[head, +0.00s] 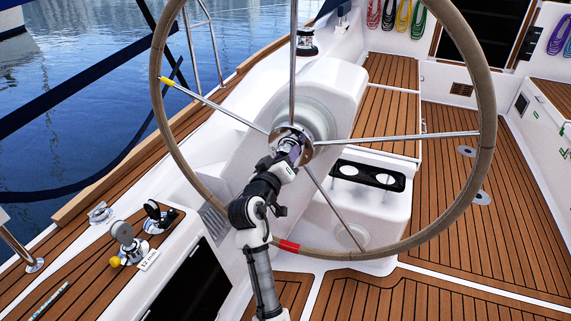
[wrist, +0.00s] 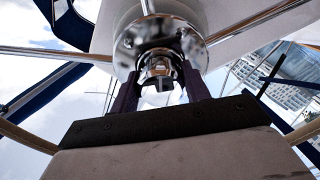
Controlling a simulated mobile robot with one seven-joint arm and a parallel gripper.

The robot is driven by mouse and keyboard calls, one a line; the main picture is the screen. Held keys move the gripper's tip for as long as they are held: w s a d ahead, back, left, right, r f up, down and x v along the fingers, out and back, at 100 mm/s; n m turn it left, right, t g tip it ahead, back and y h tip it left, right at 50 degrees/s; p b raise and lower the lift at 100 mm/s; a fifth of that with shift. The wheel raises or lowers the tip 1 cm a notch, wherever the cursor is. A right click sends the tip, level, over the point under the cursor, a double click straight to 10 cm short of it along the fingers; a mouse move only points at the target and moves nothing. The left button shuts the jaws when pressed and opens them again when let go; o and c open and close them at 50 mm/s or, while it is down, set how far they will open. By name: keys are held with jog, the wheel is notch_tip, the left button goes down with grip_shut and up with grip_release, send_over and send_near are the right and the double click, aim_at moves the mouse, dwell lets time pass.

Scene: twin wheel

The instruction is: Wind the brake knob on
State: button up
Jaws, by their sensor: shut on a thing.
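The large steering wheel (head: 487,140) stands in front of the white pedestal (head: 340,85) in the head view. Its metal spokes meet at a shiny hub. The brake knob (wrist: 160,66) is a small chrome piece at the middle of the hub (wrist: 128,45) in the wrist view. My gripper (head: 292,148) reaches up to the hub from below. In the wrist view its two dark fingers (wrist: 158,92) stand on either side of the knob and are shut on it. In the head view my gripper mostly hides the knob.
A winch (head: 126,243) with a yellow knob stands on the teak at the lower left. A cup holder (head: 367,175) is set in the white box behind the wheel. Open teak floor (head: 450,210) lies to the right.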

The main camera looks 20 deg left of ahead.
jog(key=shift+f+m+b, duration=0.15)
jog(key=shift+m+b, duration=0.55)
jog(key=shift+m, duration=0.4)
jog(key=o, duration=1)
jog(key=shift+s, duration=0.15)
